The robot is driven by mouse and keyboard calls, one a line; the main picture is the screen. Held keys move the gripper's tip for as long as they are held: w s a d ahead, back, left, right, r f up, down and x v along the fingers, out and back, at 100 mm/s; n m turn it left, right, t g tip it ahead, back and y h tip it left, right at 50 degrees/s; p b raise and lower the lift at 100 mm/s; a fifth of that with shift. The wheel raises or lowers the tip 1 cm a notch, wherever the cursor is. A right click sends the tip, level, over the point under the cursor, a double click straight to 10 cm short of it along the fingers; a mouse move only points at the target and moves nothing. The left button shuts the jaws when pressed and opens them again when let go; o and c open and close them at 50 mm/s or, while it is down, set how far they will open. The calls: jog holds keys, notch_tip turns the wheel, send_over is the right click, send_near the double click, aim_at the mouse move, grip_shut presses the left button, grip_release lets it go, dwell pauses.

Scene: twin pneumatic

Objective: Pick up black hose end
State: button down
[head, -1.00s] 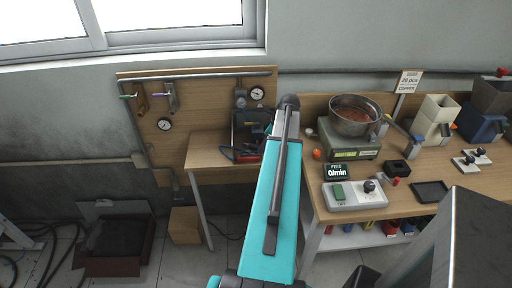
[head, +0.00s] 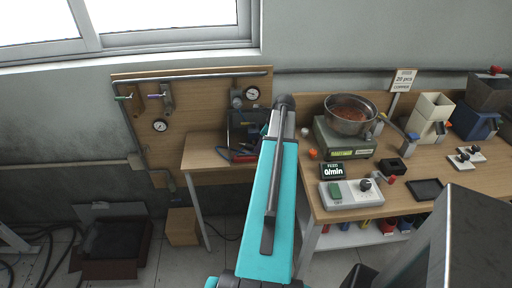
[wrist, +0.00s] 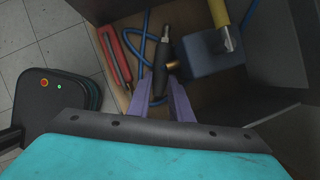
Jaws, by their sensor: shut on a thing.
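The black hose end (wrist: 161,76) is in the wrist view, a dark cylinder with a metal tip pointing away from me. It lies between the purple fingers of my gripper (wrist: 161,98), which are shut on it. A blue hose (wrist: 146,25) curves around beside it over the wooden table top. In the head view my turquoise arm reaches toward the small wooden table, and the arm hides the hose end and the fingertips.
A blue block (wrist: 208,58) with a brass fitting is close right of the hose end, a yellow-handled tool (wrist: 219,12) above it. The workbench (head: 314,196) with a steel bowl (head: 350,116) stands right of my arm.

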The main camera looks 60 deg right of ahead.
jog(key=shift+r, duration=0.1)
jog(key=shift+s+a+r+b, duration=0.15)
jog(key=shift+r+b, duration=0.1)
jog(key=shift+b, duration=0.15)
notch_tip(320, 180, up, 6)
jog(key=shift+r+b, duration=0.1)
jog(key=shift+b, duration=0.5)
jog(key=s+a+b, duration=0.5)
jog(key=s+a, duration=0.3)
jog(key=a, duration=0.3)
jog(key=shift+a, duration=0.25)
jog(key=b, duration=0.3)
jog(key=shift+s+a, duration=0.15)
jog(key=shift+s, duration=0.1)
jog(key=a+b, duration=0.1)
jog(key=b, duration=0.4)
jog(key=shift+s, duration=0.35)
jog(key=shift+s+a+b, duration=0.55)
jog(key=shift+a+b, duration=0.25)
jog(key=shift+b, duration=0.55)
jog(key=shift+s+a+b, duration=0.5)
jog(key=shift+a+b, duration=0.25)
jog(key=shift+b, duration=0.6)
